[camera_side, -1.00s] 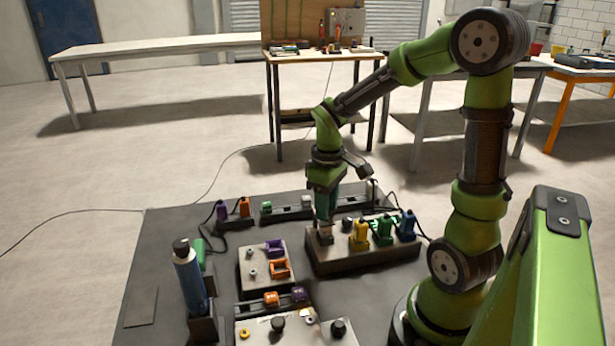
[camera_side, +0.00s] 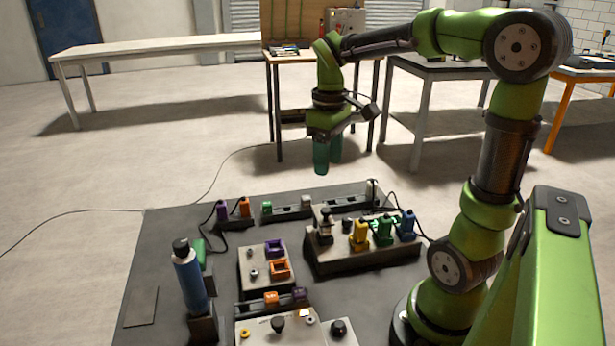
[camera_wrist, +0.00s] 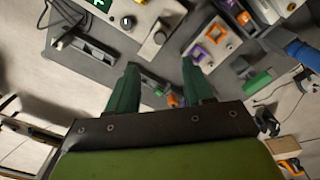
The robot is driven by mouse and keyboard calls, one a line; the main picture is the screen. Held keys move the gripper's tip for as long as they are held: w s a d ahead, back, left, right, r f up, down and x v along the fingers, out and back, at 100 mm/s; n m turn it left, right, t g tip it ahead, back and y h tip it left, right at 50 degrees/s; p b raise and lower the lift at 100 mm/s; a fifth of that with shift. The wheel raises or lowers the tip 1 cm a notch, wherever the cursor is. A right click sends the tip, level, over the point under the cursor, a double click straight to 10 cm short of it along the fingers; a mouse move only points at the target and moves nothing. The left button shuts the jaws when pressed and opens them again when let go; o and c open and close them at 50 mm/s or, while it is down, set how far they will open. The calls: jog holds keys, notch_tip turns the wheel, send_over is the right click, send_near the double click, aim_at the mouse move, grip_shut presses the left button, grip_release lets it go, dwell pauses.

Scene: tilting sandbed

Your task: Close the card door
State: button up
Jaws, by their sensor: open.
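My gripper (camera_side: 328,155) is raised above the far side of the dark work board (camera_side: 170,240), its two green fingers pointing down, apart and empty. In the wrist view the green fingers (camera_wrist: 162,80) are spread with nothing between them. I cannot pick out a card door for certain in either view. A grey block (camera_side: 350,262) below the gripper carries a dark grey upright piece (camera_side: 325,226) at its left end, then yellow (camera_side: 360,236), green (camera_side: 383,232) and blue (camera_side: 405,226) plugs. The gripper is well clear of the block.
A grey box with purple and orange sockets (camera_side: 248,278) stands left of the block. A knobbed panel (camera_side: 262,334) lies in front. A blue bottle (camera_side: 190,280) stands at the left. The air around my gripper is free.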

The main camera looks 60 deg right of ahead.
notch_tip(320, 180, up, 5)
jog(key=shift+r, duration=0.1)
dwell(0.4)
jog(key=s+a+f+m+t+y, duration=0.1)
jog(key=s+a+f+m+t, duration=0.1)
jog(key=a, duration=0.4)
jog(key=s+a+f+m+t+y, duration=0.1)
jog(key=s+a+f+m+t, duration=0.1)
jog(key=a+t, duration=0.3)
jog(key=shift+s+a+f, duration=0.35)
jog(key=shift+s+a, duration=0.4)
jog(key=shift+a, duration=0.3)
jog(key=shift+o, duration=0.4)
